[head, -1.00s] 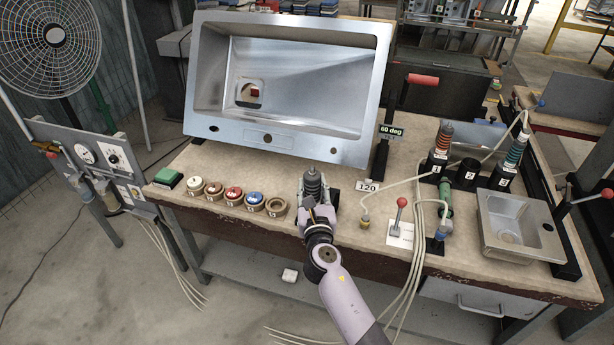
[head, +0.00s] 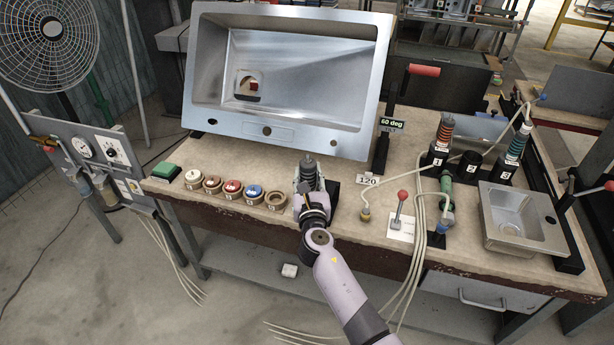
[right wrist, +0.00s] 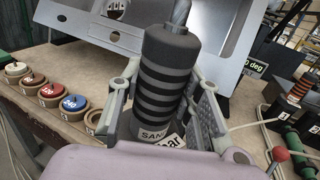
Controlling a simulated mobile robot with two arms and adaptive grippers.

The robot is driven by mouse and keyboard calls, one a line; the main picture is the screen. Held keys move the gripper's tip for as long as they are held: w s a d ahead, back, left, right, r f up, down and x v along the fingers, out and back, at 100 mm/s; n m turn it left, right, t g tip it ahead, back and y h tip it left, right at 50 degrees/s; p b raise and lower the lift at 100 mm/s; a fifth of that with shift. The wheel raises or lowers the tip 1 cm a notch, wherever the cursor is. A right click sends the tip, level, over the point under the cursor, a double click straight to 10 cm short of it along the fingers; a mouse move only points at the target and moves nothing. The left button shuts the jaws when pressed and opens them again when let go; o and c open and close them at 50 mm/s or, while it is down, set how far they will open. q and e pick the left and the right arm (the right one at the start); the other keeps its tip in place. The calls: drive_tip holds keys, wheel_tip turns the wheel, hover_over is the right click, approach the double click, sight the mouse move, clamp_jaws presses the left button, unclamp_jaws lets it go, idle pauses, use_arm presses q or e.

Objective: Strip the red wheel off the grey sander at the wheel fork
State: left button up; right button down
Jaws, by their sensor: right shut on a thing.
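My right gripper (head: 312,197) is shut on the grey sander (head: 309,172), a dark ribbed cylinder with grey bands. In the right wrist view the sander (right wrist: 168,85) stands nearly upright, slightly tilted, between the two fingers, with a partly hidden label near its lower end. Its underside is hidden, so I cannot see a red wheel on it. A black block (head: 333,190) is just right of the gripper; I cannot tell whether it is part of the wheel fork. A red disc (head: 233,187) sits in a row of round holders to the left. My left gripper is not in view.
A large tilted steel sink (head: 300,128) stands behind the gripper. Several round holders line the left front, one empty (head: 276,199).

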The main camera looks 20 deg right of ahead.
drive_tip(key=f+b, duration=0.2)
drive_tip(key=f, duration=0.1)
drive_tip(key=w+f+b, duration=0.1)
drive_tip(key=f+b, duration=0.1)
drive_tip(key=shift+w+d, duration=0.1)
drive_tip(key=shift+d, duration=0.3)
drive_tip(key=shift+w+d+r, duration=0.25)
drive_tip(key=shift+w+r, duration=0.2)
drive_tip(key=shift+w, duration=0.05)
drive_tip(key=shift+w+d, duration=0.65)
drive_tip(key=shift+w, duration=0.3)
drive_tip(key=w+d+b, duration=0.2)
drive_tip(key=w+d, duration=0.2)
drive_tip(key=w, duration=0.2)
drive_tip(key=shift+b, duration=0.3)
idle(0.9)
drive_tip(key=shift+d+r+p, duration=0.15)
drive_tip(key=shift+r+p, duration=0.5)
drive_tip(key=shift+r, duration=0.05)
idle(0.8)
